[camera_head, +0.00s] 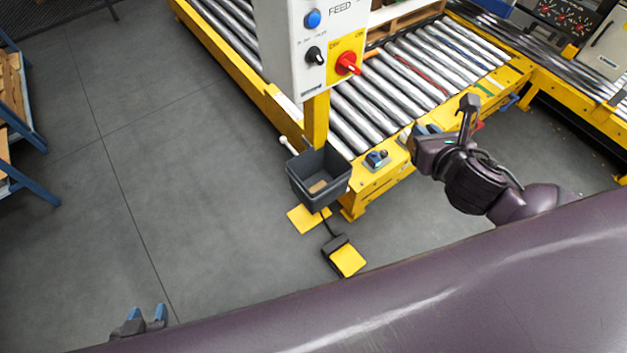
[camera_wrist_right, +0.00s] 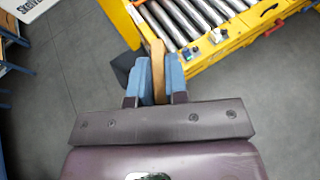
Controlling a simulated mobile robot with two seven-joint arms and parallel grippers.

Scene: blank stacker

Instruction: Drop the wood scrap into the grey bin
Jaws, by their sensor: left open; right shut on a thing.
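The grey bin (camera_head: 332,192) hangs at the foot of the yellow post, with a small tan piece (camera_head: 318,187) inside it. My right gripper (camera_head: 418,133) is to the right of the bin, over the end of the roller conveyor. In the right wrist view, my right gripper (camera_wrist_right: 158,85) is shut on the wood scrap (camera_wrist_right: 158,68), a narrow tan strip between its blue fingers. There, a dark part of the bin (camera_wrist_right: 121,67) shows left of the fingers, partly hidden. My left gripper (camera_head: 147,314) is open and empty, low over the floor at the lower left.
A control box (camera_head: 325,40) with a blue button and red switch stands above the bin. The yellow-framed roller conveyor (camera_head: 400,90) lies behind it. A yellow-topped foot pedal (camera_head: 346,258) is on the floor. A blue rack (camera_head: 22,130) stands far left; the floor between is clear.

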